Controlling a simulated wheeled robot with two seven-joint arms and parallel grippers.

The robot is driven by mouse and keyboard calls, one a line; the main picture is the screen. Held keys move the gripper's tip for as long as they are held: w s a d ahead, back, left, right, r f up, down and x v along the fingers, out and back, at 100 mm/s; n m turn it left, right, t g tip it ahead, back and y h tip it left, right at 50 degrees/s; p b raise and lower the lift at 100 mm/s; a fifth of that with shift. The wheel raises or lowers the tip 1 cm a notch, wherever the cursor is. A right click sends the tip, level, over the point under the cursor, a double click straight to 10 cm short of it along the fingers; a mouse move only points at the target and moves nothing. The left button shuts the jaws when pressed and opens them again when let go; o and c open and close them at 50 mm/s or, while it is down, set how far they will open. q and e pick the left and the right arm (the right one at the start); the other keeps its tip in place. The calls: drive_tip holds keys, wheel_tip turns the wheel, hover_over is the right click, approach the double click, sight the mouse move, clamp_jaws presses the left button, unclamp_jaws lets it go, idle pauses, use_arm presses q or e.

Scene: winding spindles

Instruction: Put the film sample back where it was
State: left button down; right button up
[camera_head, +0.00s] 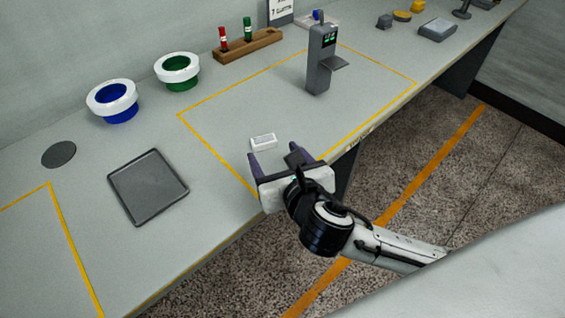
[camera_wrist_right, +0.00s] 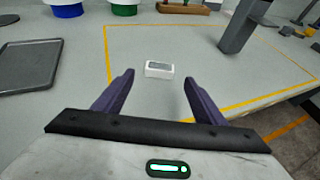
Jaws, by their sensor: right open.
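A small white block with a grey top (camera_head: 263,141), which looks like the film sample, lies on the bench inside the yellow-lined area. It also shows in the right wrist view (camera_wrist_right: 159,69), ahead of and between the fingers. My right gripper (camera_head: 273,160) is open and empty, with its two purple fingers apart and just short of the white block, not touching it. The right wrist view shows the same open fingers (camera_wrist_right: 159,90). My left gripper is not in either view.
A dark grey tray (camera_head: 148,187) lies to the left. A grey upright device (camera_head: 321,60) stands inside the yellow lines. Behind are a blue bin (camera_head: 113,101), a green bin (camera_head: 178,72) and a wooden rack (camera_head: 248,46) with red and green tubes. Bench around the block is clear.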

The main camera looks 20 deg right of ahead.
drive_tip(key=v, duration=0.5)
drive_tip(key=shift+s+r, duration=0.15)
drive_tip(key=shift+s, duration=0.2)
drive_tip(key=shift+s+d+f+m+g, duration=0.2)
drive_tip(key=shift+f+m+g, duration=0.1)
drive_tip(key=shift+m, duration=0.6)
drive_tip(key=s+d+f+m+g, duration=0.3)
drive_tip(key=s+f+m+g, duration=0.45)
drive_tip(key=m, duration=0.85)
drive_tip(key=s+d+f+m+g, duration=0.25)
drive_tip(key=s+f+m, duration=0.25)
drive_tip(key=s+m, duration=0.8)
drive_tip(key=w+a+f+m+t+y, duration=0.1)
drive_tip(key=w+a+f+t, duration=0.1)
drive_tip(key=f, duration=0.4)
drive_tip(key=w+a+f+m+t+y, duration=0.1)
drive_tip(key=w+a+f+t, duration=0.1)
drive_tip(key=f, duration=0.4)
drive_tip(key=w+t, duration=0.1)
drive_tip(key=w, duration=0.1)
drive_tip(key=shift+w+a+m+y, duration=0.3)
drive_tip(key=shift+m+y, duration=0.1)
